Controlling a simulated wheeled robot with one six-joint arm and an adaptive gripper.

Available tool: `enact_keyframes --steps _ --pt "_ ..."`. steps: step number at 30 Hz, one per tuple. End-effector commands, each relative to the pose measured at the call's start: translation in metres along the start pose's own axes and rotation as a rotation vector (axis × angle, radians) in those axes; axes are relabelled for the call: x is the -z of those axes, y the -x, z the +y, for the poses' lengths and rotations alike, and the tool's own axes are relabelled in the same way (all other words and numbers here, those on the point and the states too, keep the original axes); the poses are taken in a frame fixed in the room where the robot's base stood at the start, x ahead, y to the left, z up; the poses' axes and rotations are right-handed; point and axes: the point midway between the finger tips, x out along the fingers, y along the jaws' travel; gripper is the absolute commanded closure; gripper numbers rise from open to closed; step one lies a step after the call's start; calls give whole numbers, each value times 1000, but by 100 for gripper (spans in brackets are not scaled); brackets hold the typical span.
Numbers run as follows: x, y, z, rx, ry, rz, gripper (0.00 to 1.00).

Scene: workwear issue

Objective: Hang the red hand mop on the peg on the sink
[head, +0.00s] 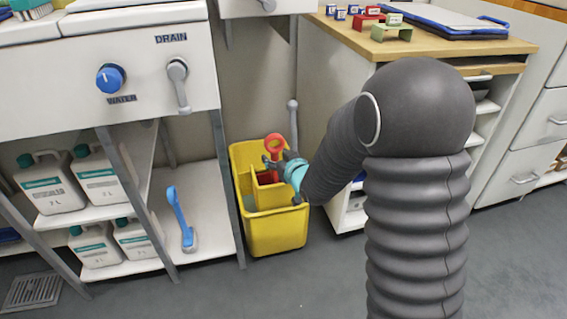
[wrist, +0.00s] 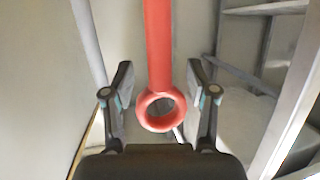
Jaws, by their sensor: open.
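The red hand mop (head: 273,141) stands in the yellow bucket (head: 276,233) on the floor, with its ring-shaped handle end up; its lower part is hidden in the bucket. In the wrist view its red shaft and ring (wrist: 158,40) lie between my two fingers. My gripper (head: 279,164) is open around the ring end, with a gap on each side in the wrist view (wrist: 160,97). The white sink unit (head: 60,62) stands at the left, with a blue WATER knob and a grey DRAIN lever. I cannot make out a peg on it for certain.
A blue brush (head: 180,218) and white canisters (head: 50,182) are on the shelves under the sink. A wooden-topped cabinet (head: 350,42) stands to the right of the bucket, with a blue-rimmed tray (head: 445,18) on top. The grey floor in front is clear.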

Motion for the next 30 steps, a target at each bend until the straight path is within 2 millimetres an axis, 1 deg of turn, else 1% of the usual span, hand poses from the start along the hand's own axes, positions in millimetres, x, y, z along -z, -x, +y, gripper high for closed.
enact_keyframes --steps 1,3,6,16,17,18,20,21,23,30 --pt "0 -6 0 1 0 0 42" --pt "0 -12 0 1 1 0 42" --pt "0 -17 0 1 1 1 42" --pt "0 -19 0 0 0 1 42" --pt "0 -19 0 0 0 1 50" --pt "0 -19 0 0 0 1 60" --pt "0 -19 0 0 0 1 75" --pt "0 -19 0 0 0 1 85" --pt "0 -19 0 0 0 1 100" --pt "0 -19 0 0 0 1 100"
